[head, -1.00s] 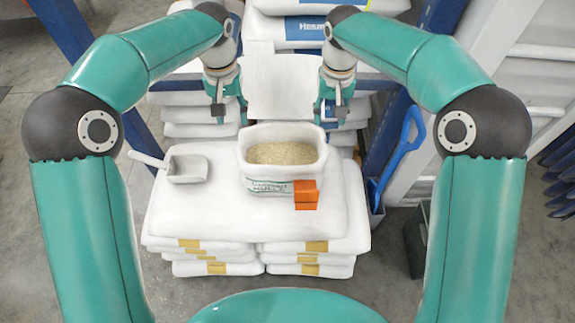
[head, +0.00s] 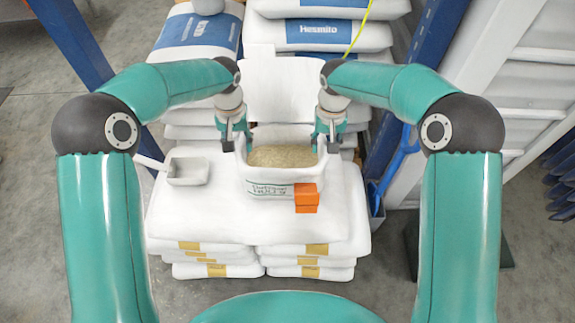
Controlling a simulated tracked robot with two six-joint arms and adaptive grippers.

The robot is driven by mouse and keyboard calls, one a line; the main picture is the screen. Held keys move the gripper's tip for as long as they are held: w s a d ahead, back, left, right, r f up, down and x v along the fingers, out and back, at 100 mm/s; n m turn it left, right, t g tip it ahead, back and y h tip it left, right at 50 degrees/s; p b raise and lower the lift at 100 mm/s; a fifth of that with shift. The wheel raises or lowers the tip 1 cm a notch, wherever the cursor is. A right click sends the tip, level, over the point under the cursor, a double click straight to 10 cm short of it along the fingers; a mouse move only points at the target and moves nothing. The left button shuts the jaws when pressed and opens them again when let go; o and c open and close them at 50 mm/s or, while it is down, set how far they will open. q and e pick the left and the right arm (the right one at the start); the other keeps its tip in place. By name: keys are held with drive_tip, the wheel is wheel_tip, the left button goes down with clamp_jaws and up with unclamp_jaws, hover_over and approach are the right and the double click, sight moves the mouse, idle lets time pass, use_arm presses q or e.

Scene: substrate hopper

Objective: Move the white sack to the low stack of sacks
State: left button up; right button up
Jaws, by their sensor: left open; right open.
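An open-topped white container (head: 262,182) with printed green lettering stands upright on the low stack of white sacks (head: 200,225) in front of me. Tan grain (head: 280,156) fills it near the rim. It may be the white sack; I cannot tell for sure. My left gripper (head: 227,143) is open beside its upper left rim. My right gripper (head: 328,144) is open beside its upper right rim. Whether either gripper touches the rim is unclear. Both grippers look empty.
An orange block (head: 306,198) is at the container's front right. A white scoop (head: 188,171) lies left on the low stack. Taller stacks with blue-labelled sacks (head: 335,36) stand behind, with a white panel (head: 283,88) in front. A blue shovel (head: 392,170) leans right.

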sight(242, 157)
use_arm(q)
wheel_tip(242, 157, down, 7)
drive_tip(key=shift+r, duration=0.1)
use_arm(e)
wheel_tip(242, 157, down, 7)
drive_tip(key=shift+r, duration=0.1)
use_arm(q)
drive_tip(key=shift+c, duration=0.2)
use_arm(e)
drive_tip(key=shift+c, duration=0.2)
use_arm(q)
clamp_jaws()
use_arm(e)
clamp_jaws()
use_arm(q)
drive_tip(key=shift+r, duration=0.15)
use_arm(e)
drive_tip(key=shift+r, duration=0.15)
